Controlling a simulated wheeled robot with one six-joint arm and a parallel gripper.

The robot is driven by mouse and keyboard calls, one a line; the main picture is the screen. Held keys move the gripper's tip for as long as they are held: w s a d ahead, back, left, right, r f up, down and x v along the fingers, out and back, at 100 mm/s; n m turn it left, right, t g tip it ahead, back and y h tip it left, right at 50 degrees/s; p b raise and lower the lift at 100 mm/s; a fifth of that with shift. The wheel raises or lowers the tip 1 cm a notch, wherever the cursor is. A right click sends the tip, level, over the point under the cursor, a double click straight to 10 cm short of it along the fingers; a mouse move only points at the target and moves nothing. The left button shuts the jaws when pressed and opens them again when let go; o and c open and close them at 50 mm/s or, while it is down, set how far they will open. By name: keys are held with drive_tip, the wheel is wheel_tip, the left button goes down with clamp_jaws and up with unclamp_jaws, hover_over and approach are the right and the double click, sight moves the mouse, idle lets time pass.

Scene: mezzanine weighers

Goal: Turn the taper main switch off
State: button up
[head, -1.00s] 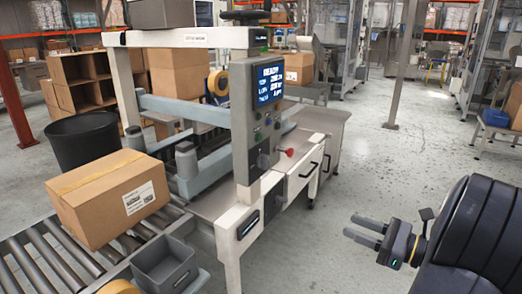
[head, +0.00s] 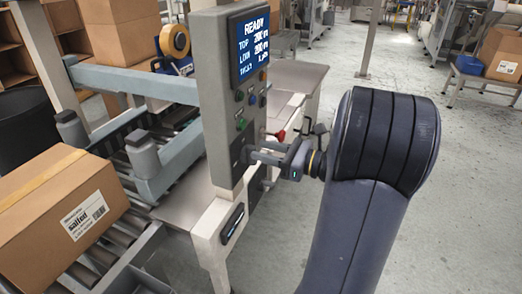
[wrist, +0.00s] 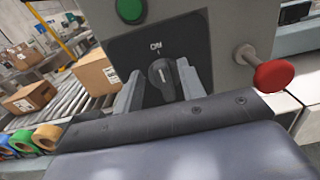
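The taper's grey control panel (head: 222,110) stands upright with a lit blue screen (head: 256,38) reading READY. In the head view the fingers cover the knob.
A green button (wrist: 130,10) sits above the switch plate. A red mushroom knob (wrist: 273,76) sticks out to the right. A labelled carton (head: 62,205) lies on the roller conveyor (head: 95,262) at left. Open floor (head: 290,225) lies right of the taper.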

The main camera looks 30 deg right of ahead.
drive_tip(key=shift+x, duration=0.8)
clamp_jaws()
